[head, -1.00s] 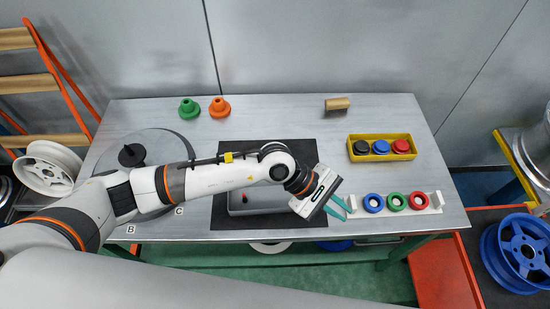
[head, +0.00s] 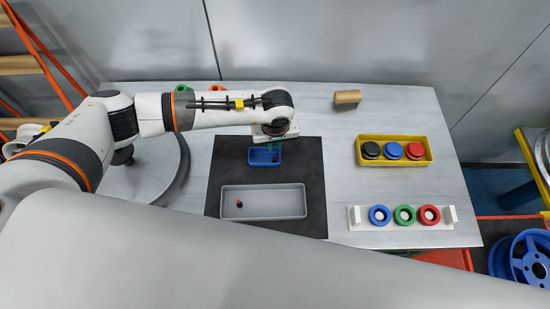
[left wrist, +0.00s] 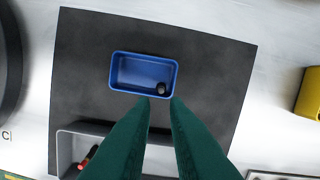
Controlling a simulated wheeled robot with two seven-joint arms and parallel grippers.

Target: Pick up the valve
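A small dark piece (left wrist: 161,88), which may be the valve, lies in the right part of the blue box (left wrist: 118,72) in the left wrist view. The blue box (head: 264,162) also shows in the head view, on the black mat (head: 230,170). A small red-and-black piece (head: 239,204) lies in the grey tray (head: 290,189), in front of the box; it is partly visible in the left wrist view (left wrist: 88,157). My left gripper (head: 266,144) is over the box's far side. Its green fingers (left wrist: 162,98) are apart with nothing between them. My right gripper is not in view.
A yellow tray (head: 396,164) with black, blue and red parts stands to the right. A white rack (head: 357,224) with blue, green and red rings is in front of it. A tan block (head: 347,97) lies at the back. A round grey disc (head: 150,185) is at the left.

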